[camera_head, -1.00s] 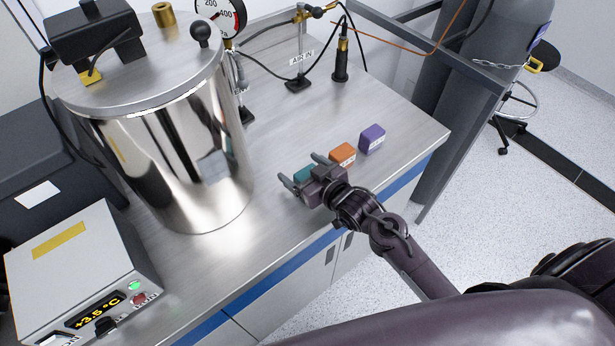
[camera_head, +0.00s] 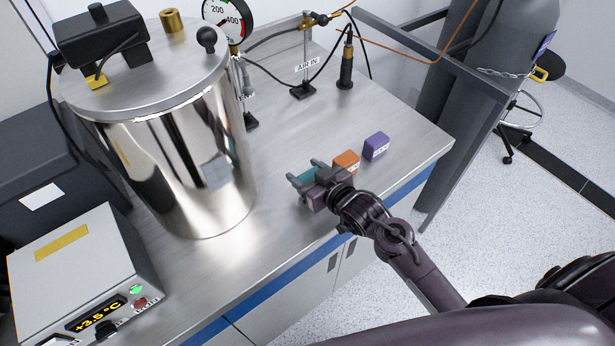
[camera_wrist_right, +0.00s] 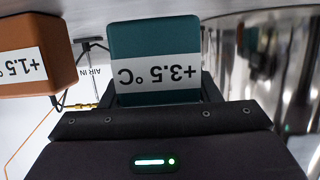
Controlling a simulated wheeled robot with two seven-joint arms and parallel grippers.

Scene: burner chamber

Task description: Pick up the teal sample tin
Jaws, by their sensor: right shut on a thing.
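The teal sample tin (camera_wrist_right: 154,48) fills the middle of the right wrist view, with a white label reading "+3.5 °C" upside down. In the head view the teal tin (camera_head: 307,174) is mostly hidden behind my right gripper (camera_head: 304,172). The right gripper is shut on the teal tin, its fingers on either side of it. I cannot tell whether the tin touches the bench. The left gripper is not in view.
An orange tin (camera_head: 346,161) stands close beside the gripper, and a purple tin (camera_head: 376,145) stands beyond it. A shiny steel chamber (camera_head: 190,160) stands to the left. A display box (camera_head: 80,265) reads "+3.5 °C". The bench front (camera_head: 265,270) is clear.

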